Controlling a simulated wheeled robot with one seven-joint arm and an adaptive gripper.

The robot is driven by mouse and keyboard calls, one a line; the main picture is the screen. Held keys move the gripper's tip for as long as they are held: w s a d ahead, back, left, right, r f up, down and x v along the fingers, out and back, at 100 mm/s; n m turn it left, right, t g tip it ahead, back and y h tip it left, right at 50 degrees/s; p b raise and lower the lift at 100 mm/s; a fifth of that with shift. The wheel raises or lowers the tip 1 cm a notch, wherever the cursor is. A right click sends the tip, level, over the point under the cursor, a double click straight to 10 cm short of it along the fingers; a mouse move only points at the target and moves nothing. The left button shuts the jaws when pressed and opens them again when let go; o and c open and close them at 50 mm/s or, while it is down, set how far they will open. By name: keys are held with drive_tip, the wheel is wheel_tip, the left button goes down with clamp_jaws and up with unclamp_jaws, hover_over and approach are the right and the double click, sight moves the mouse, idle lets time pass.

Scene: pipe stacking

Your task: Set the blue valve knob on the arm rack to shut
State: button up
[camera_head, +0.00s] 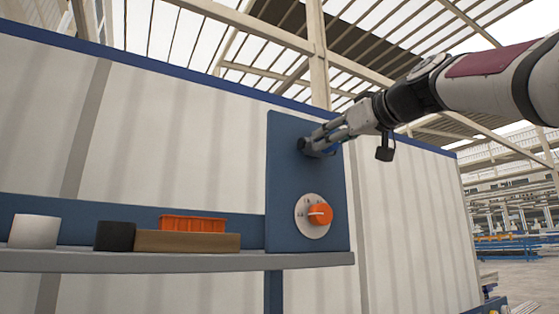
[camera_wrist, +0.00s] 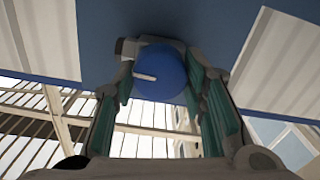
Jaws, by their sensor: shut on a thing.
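The blue valve knob (camera_wrist: 167,88) is a round disc with a white pointer mark. In the wrist view the mark runs from near its middle to its left edge. My gripper (camera_wrist: 160,72) is shut on the knob, with one finger on either side. In the head view my gripper (camera_head: 312,147) reaches from the right to the upper part of the upright blue panel (camera_head: 284,190). There the fingers mostly hide the blue knob and any dial marks around it.
Below my gripper, an orange knob (camera_head: 320,214) sits on a pale round dial (camera_head: 301,224). A grey shelf (camera_head: 150,262) holds a white cylinder (camera_head: 34,231), a black cylinder (camera_head: 115,237), a wooden block (camera_head: 188,242) and an orange bin (camera_head: 192,224). Open space lies right of the panel.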

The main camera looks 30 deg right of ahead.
drive_tip(key=shift+d+m+p, duration=0.1)
drive_tip(key=shift+m+p, duration=2.4)
drive_tip(key=shift+m, duration=6.1)
drive_tip(key=o, duration=1.2)
drive_tip(key=shift+c, duration=0.2)
drive_tip(key=s, duration=1.2)
drive_tip(key=shift+d, duration=0.2)
